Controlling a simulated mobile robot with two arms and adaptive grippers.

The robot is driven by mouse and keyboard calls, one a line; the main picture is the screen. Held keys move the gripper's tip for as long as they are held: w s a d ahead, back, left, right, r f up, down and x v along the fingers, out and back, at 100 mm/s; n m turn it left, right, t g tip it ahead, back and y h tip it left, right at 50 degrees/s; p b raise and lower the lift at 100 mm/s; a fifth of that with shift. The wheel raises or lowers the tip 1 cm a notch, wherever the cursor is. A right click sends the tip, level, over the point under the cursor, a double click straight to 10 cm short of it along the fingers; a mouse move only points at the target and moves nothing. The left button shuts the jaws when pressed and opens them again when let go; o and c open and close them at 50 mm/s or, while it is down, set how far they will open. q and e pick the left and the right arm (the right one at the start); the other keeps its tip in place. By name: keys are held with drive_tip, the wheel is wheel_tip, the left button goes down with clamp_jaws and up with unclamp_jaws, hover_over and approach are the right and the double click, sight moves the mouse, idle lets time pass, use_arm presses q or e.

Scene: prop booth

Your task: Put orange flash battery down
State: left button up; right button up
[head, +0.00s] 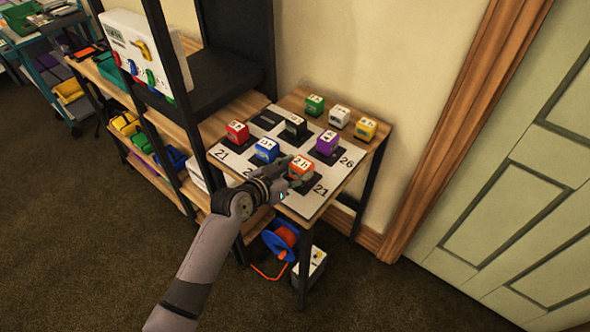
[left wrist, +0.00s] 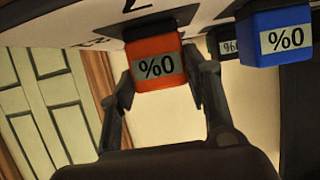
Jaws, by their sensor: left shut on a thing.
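The orange flash battery (head: 301,167) is a small orange block with a pale numbered label. It is at the front of the white marked board (head: 311,203) on the small table. My left gripper (head: 290,176) is shut on it from the front left. In the left wrist view the orange flash battery (left wrist: 155,62) shows its label between the two fingers (left wrist: 160,88), close to the board. I cannot tell whether it touches the board. My right gripper is not in view.
A blue block (head: 267,150) is close on the left, a purple one (head: 327,143) to the right. Red (head: 237,132) and black (head: 294,127) blocks stand behind; green (head: 314,105), white (head: 339,117) and yellow (head: 365,129) blocks line the back. A shelf (head: 165,140) adjoins the left.

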use_arm(q)
drive_tip(key=shift+r, duration=0.1)
drive_tip(key=o, duration=1.5)
drive_tip(key=shift+c, duration=0.2)
drive_tip(key=shift+r, duration=0.1)
drive_tip(key=shift+s+a, duration=0.2)
drive_tip(key=shift+s, duration=0.05)
drive_tip(key=b+v, duration=0.1)
drive_tip(key=v, duration=1)
drive_tip(key=shift+s, duration=0.15)
